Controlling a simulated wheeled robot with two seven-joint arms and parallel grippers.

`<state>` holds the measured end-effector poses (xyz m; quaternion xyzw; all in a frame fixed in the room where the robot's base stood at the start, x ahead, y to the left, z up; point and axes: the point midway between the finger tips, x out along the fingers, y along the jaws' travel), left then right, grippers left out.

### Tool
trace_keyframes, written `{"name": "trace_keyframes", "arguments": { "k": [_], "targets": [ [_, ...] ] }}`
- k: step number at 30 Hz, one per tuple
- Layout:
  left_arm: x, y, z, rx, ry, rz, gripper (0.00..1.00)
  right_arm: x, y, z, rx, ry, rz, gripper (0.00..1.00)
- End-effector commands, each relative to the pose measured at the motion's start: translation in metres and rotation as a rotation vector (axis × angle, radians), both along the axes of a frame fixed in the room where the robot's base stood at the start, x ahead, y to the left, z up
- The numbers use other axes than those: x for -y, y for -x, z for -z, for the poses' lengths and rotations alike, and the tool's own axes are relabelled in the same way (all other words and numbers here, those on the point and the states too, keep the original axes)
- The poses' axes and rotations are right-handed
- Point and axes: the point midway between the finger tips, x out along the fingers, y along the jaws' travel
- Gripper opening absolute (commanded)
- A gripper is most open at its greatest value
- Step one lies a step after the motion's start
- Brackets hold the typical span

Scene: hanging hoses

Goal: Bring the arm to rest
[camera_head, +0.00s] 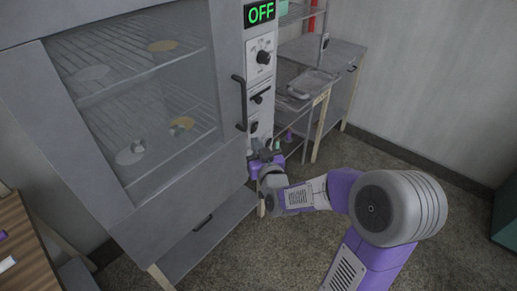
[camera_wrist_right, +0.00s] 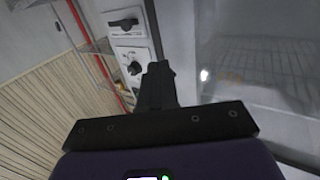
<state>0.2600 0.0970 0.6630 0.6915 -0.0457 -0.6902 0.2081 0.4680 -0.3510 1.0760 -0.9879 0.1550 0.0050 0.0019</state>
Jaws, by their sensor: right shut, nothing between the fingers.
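My right arm comes in from the lower right of the head view. Its gripper (camera_head: 265,150) is in front of the lower part of the oven's control panel (camera_head: 260,85), and I cannot tell whether it touches anything. In the right wrist view the dark fingers (camera_wrist_right: 158,80) are together, with nothing between them. They point up, with the oven's panel (camera_wrist_right: 130,55) and glass door behind them. My left gripper is not in view.
The large grey oven (camera_head: 225,60) has a closed glass door with racks and round items inside. Its display (camera_head: 261,12) reads OFF. A metal bench (camera_head: 345,70) stands at the back right. Open speckled floor (camera_head: 300,240) lies around my right arm. A wooden surface (camera_head: 22,250) is at lower left.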

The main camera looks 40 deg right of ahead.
Motion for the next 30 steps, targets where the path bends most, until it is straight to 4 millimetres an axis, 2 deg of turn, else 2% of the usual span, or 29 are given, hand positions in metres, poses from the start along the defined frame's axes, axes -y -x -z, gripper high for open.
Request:
{"name": "trace_keyframes", "arguments": {
  "k": [4,11,14,17,20,21,23,24,26,27,30],
  "targets": [
    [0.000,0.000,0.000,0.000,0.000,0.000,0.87,-0.004,0.010,0.000,-0.001,0.000,0.000,0.00],
    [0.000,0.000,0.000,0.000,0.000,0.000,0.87,-0.005,0.012,0.002,-0.006,-0.002,-0.002,0.00],
    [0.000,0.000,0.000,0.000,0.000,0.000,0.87,-0.012,0.007,0.020,-0.051,-0.024,-0.022,0.00],
    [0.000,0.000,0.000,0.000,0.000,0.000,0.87,-0.031,0.000,0.064,-0.165,-0.079,-0.069,0.00],
    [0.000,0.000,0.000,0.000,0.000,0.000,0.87,-0.061,-0.001,0.130,-0.336,-0.166,-0.132,0.00],
    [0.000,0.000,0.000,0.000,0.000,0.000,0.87,-0.074,0.002,0.159,-0.414,-0.204,-0.158,0.00],
    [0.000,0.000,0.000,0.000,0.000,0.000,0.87,-0.095,0.011,0.199,-0.529,-0.264,-0.192,0.00],
    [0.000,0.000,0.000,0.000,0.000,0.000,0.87,-0.109,0.020,0.226,-0.608,-0.304,-0.213,0.00],
    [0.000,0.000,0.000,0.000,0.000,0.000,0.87,-0.131,0.037,0.263,-0.725,-0.363,-0.243,0.00],
    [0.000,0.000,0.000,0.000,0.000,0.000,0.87,-0.146,0.050,0.286,-0.806,-0.402,-0.261,0.00],
    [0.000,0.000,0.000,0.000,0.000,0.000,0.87,-0.182,0.091,0.338,-1.005,-0.499,-0.298,0.00]
  ]
}}
